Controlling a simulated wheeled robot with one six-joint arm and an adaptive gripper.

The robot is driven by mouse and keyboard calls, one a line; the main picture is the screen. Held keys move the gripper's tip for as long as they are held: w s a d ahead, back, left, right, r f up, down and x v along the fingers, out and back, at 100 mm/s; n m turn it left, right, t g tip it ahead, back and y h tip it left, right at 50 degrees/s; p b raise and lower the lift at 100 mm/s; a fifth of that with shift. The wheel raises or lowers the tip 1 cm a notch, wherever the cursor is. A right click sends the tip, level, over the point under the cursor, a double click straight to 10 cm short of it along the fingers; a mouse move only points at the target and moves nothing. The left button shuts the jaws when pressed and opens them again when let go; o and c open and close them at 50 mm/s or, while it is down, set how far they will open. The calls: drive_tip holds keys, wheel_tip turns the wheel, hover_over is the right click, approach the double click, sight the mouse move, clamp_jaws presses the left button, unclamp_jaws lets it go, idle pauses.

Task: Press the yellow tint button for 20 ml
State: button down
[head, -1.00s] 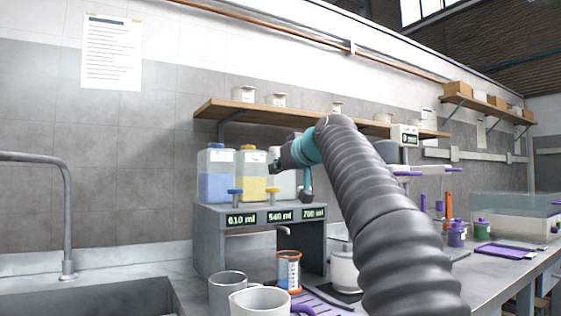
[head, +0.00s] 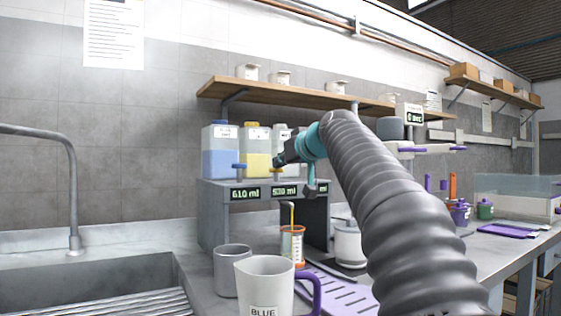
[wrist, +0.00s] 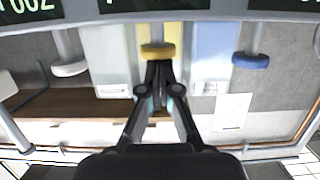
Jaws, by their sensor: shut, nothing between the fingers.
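The yellow tint button (head: 277,171) sits on top of the grey dispenser (head: 215,215), in front of the yellow tank (head: 256,150). My gripper (head: 279,163) is shut and empty, with its tips at the yellow button. In the wrist view my shut fingertips (wrist: 159,68) meet or nearly meet the yellow button (wrist: 158,51); exact contact is hard to tell. The middle display (head: 284,191) seems to read 530 ml. A yellow stream (head: 292,214) runs down into the orange-rimmed measuring beaker (head: 292,247) under the spout.
The blue button (head: 239,170) is left of the yellow one, and the white button (wrist: 68,68) shows in the wrist view. A grey mug (head: 231,272) and a white jug (head: 263,285) stand in front. A wooden shelf (head: 300,93) is above. My arm hides part of the right display.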

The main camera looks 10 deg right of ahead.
drive_tip(key=shift+f, duration=0.35)
drive_tip(key=shift+r+p, duration=0.65)
drive_tip(key=shift+p, duration=0.05)
wheel_tip(320, 180, up, 3)
drive_tip(key=shift+p, duration=0.75)
drive_tip(key=b+v, duration=0.1)
drive_tip(key=v, duration=0.9)
drive_tip(key=shift+b, duration=0.4)
drive_tip(key=shift+w+d+r, duration=0.15)
drive_tip(key=shift+r, duration=0.75)
